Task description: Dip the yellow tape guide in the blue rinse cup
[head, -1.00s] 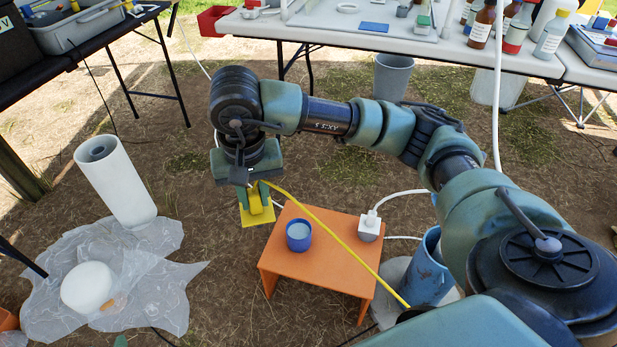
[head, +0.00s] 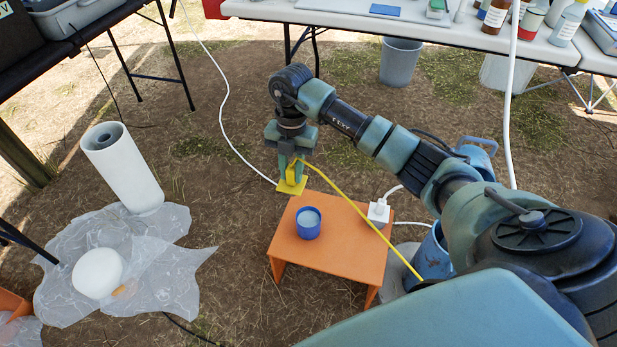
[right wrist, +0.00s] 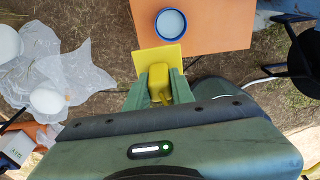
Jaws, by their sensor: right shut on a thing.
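The yellow tape guide (head: 291,186) has a flat square plate and a block above it. My right gripper (head: 292,163) is shut on the block, with the plate hanging below. In the right wrist view the fingers (right wrist: 159,88) hold the yellow guide (right wrist: 158,60) from both sides. A yellow tape runs from the guide down to the right. The blue rinse cup (head: 308,223) stands upright on an orange stool and holds pale liquid. It also shows in the right wrist view (right wrist: 171,23). The guide is apart from the cup, beyond it and slightly left. My left gripper is not in view.
The orange stool (head: 345,258) also carries a white box (head: 379,211) with a cable. A blue bucket (head: 432,258) stands right of it. Tables stand behind.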

